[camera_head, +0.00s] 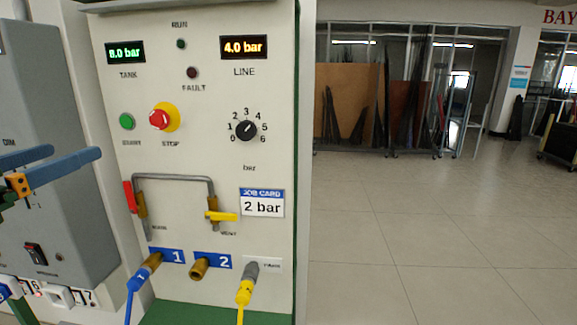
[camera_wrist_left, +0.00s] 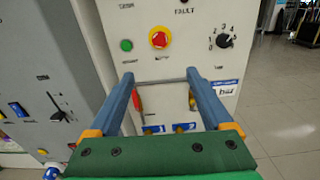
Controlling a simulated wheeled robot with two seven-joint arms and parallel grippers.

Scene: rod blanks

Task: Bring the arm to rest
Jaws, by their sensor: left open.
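My left gripper (camera_head: 76,152) comes in from the left edge in the head view, its blue fingers apart and nothing between them. In the left wrist view, my left gripper (camera_wrist_left: 160,76) is open and empty, its fingers pointing at the pale control panel (camera_head: 270,120). In the head view the fingers overlap the grey cabinet (camera_head: 75,215) left of the panel and appear clear of it. My right gripper is not in view.
The panel carries a red stop button (camera_head: 160,117), a black knob (camera_head: 246,130), a grey pipe (camera_head: 175,177), a red lever (camera_head: 129,196) and a yellow lever (camera_head: 225,216). A blue hose (camera_head: 134,290) and yellow hose (camera_head: 243,295) hang below. The floor (camera_head: 420,230) at right is clear.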

